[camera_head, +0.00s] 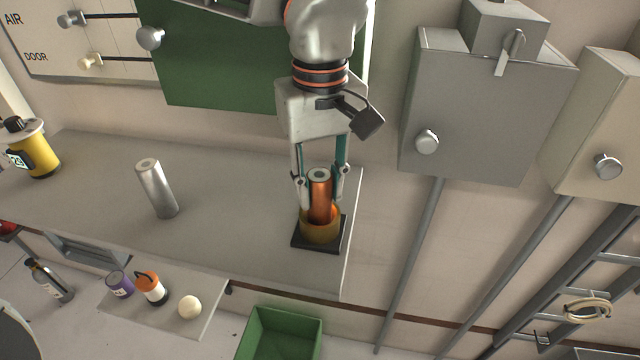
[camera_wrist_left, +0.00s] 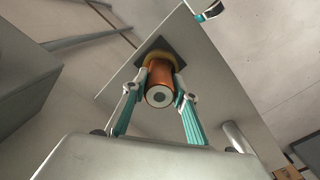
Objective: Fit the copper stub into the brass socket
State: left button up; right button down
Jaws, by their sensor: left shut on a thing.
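The copper stub (camera_head: 320,190) stands upright with its lower end inside the mouth of the brass socket (camera_head: 319,232). The socket sits on a dark square base (camera_head: 335,244) near the right end of the grey shelf. My left gripper (camera_head: 322,192) is shut on the stub, with one finger on each side of it. In the left wrist view the stub (camera_wrist_left: 159,87) shows end-on between the fingertips, with the brass rim (camera_wrist_left: 158,56) behind it. How deep the stub sits is hidden by the socket wall.
A silver cylinder (camera_head: 157,188) stands on the grey shelf (camera_head: 235,215) to the left. A yellow device (camera_head: 38,153) is at the shelf's far left. A lower ledge holds small items, including a white ball (camera_head: 189,307). A green bin (camera_head: 281,335) is below. Grey cabinets (camera_head: 475,110) are at right.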

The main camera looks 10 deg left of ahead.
pick_arm(q)
jog(key=o, duration=1.2)
jog(key=shift+f, duration=0.15)
jog(key=shift+o, duration=0.2)
notch_tip(320, 180, up, 12)
jog(key=shift+r+p, duration=0.2)
jog(key=shift+p, duration=0.35)
jog(key=shift+s, duration=0.1)
